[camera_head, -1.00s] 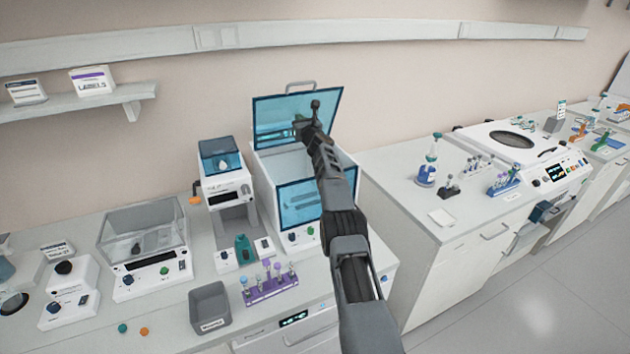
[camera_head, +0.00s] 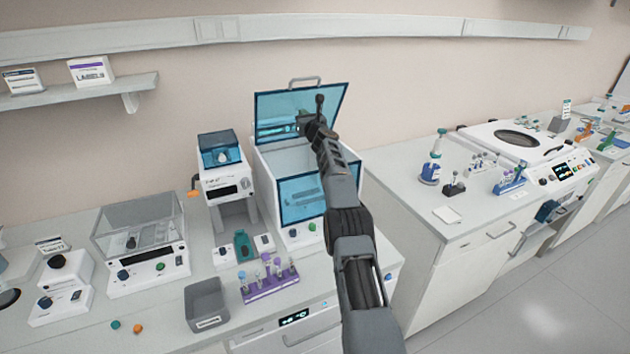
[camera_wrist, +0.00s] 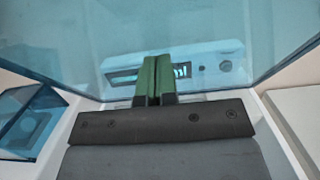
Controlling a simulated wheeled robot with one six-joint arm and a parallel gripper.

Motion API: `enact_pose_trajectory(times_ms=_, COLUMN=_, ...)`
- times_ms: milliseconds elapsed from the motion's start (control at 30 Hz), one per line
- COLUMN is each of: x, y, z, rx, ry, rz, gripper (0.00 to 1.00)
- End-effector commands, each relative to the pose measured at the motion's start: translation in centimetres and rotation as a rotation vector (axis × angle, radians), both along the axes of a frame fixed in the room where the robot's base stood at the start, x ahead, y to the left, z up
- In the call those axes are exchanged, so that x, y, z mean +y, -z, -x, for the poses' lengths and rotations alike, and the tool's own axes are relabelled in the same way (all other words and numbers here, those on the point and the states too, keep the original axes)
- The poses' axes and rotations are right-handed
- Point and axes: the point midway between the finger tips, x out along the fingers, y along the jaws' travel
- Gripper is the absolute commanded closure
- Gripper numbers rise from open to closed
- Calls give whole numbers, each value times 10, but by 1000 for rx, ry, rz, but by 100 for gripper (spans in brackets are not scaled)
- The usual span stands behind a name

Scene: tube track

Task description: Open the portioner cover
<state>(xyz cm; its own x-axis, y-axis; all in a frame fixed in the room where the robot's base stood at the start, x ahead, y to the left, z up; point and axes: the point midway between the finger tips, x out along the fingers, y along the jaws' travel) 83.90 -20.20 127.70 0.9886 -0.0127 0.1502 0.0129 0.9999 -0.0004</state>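A large white box unit (camera_head: 262,186) with blue see-through panels stands on the left bench; I take it as the portioner, though no name on it is readable. Its blue top cover (camera_head: 275,108) is raised, leaning back above the box, with a grey handle (camera_head: 304,82) at its upper edge. My gripper (camera_head: 318,118) is in front of the raised cover, above the box opening. In the wrist view, the green fingers (camera_wrist: 154,78) are together, with nothing visible between them. A blue clear panel (camera_wrist: 110,40) fills the view beyond. Whether the fingers touch it cannot be told.
A smaller machine with a blue cover (camera_head: 219,148) stands just left of the box. In front are a purple tube rack (camera_head: 270,285) and a grey bin (camera_head: 206,304). A clear-lidded balance (camera_head: 140,225) stands farther left. The wall behind is close.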

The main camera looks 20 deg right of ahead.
Motion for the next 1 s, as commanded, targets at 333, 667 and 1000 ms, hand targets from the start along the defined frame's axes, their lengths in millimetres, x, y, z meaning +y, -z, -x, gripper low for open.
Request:
enact_pose_trajectory(times_ms=333, x=1, y=9, z=8, rx=-1, ry=0, rz=0, gripper=100)
enact_pose_trajectory(times_ms=667, x=1, y=13, z=17, rx=-1, ry=0, rz=0, gripper=100)
enact_pose_trajectory(times_ms=1000, x=1, y=19, z=28, rx=-1, ry=0, rz=0, gripper=100)
